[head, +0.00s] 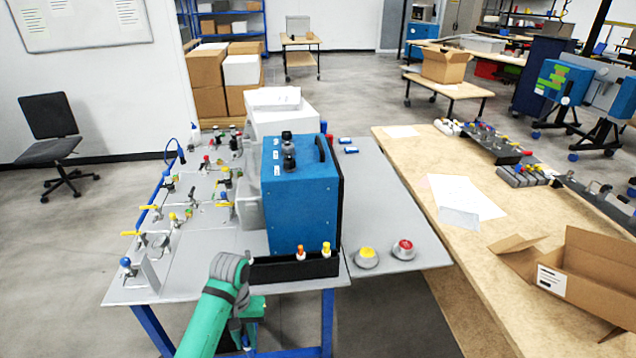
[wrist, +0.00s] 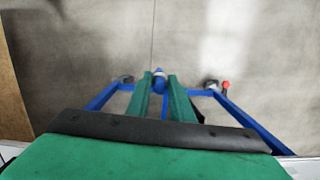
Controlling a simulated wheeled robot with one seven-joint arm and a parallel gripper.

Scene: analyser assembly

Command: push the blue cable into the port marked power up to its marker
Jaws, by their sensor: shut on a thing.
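My gripper (wrist: 158,78) shows its two green fingers in the wrist view, closed on a small blue piece (wrist: 158,85) with a pale band. This appears to be the blue cable; its marker cannot be made out. In the head view my green arm reaches to the front edge of the table, and the fingertips and held piece cannot be made out there. The blue analyser box (head: 295,200) stands upright on the grey table, apart from my gripper. I cannot pick out the port marked power.
A black tray (head: 270,271) with orange- and yellow-capped items lies before the box. Yellow and red buttons (head: 403,250) sit to its right. Fixtures with coloured knobs crowd the table's left (head: 150,279). A wooden bench (head: 450,240) stands at right. The wrist view shows floor and blue frame bars.

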